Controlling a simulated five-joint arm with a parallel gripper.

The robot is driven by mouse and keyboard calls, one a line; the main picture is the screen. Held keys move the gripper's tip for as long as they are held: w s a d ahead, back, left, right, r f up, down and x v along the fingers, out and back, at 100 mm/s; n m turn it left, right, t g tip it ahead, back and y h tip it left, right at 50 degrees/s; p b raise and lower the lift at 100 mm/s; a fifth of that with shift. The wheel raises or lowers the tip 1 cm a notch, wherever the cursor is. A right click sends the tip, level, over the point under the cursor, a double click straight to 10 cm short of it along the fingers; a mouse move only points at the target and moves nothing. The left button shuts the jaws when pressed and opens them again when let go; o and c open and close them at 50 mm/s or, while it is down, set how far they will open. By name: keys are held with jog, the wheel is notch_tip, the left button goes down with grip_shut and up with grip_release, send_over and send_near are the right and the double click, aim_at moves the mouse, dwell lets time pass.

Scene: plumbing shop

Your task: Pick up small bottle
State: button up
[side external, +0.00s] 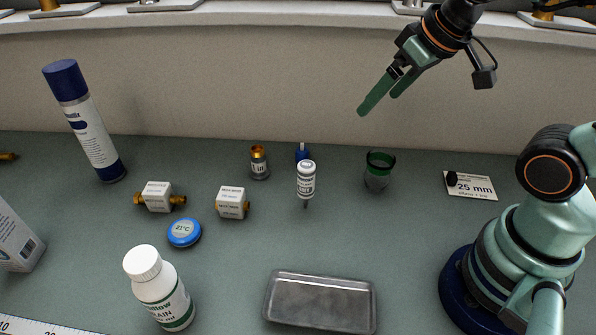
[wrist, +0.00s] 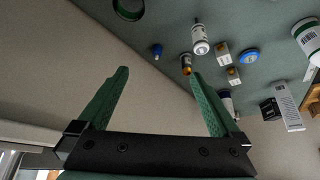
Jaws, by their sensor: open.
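A small white bottle (side external: 306,181) with a dark-printed label stands on the grey-green bench, near the middle. In the wrist view the small white bottle (wrist: 200,40) is beyond the right finger. My gripper (side external: 379,104) is high above the bench, to the right of the bottle and well apart from it. Its two green fingers are spread and nothing is between them; this also shows in the wrist view (wrist: 160,74). A larger white bottle (side external: 160,292) with a green-edged label stands at the front left.
A blue-tipped item (side external: 302,153) is right behind the small bottle. A brass-topped fitting (side external: 259,164) stands to its left, a dark green cup (side external: 378,171) to its right. A metal tray (side external: 320,303) lies in front. Two white boxed fittings (side external: 157,196) (side external: 232,203) lie left.

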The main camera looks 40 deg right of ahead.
jog(key=w+a+f+n+t+y, duration=0.1)
jog(key=w+a+f+n+y, duration=0.15)
jog(key=w+a, duration=0.45)
jog(key=n+t+y, duration=0.1)
jog(key=n+y, duration=0.7)
jog(key=n, duration=0.3)
send_near(143, 289)
jog(key=f, duration=0.1)
jog(key=w+f, duration=0.2)
jog(key=f, duration=0.1)
jog(key=shift+w+d, duration=0.1)
jog(key=shift+d, duration=0.3)
jog(key=shift+a+f, duration=0.1)
jog(key=shift+a, duration=0.15)
jog(key=x, duration=1.1)
jog(key=shift+w+a+f, duration=0.1)
jog(key=shift+w, duration=0.3)
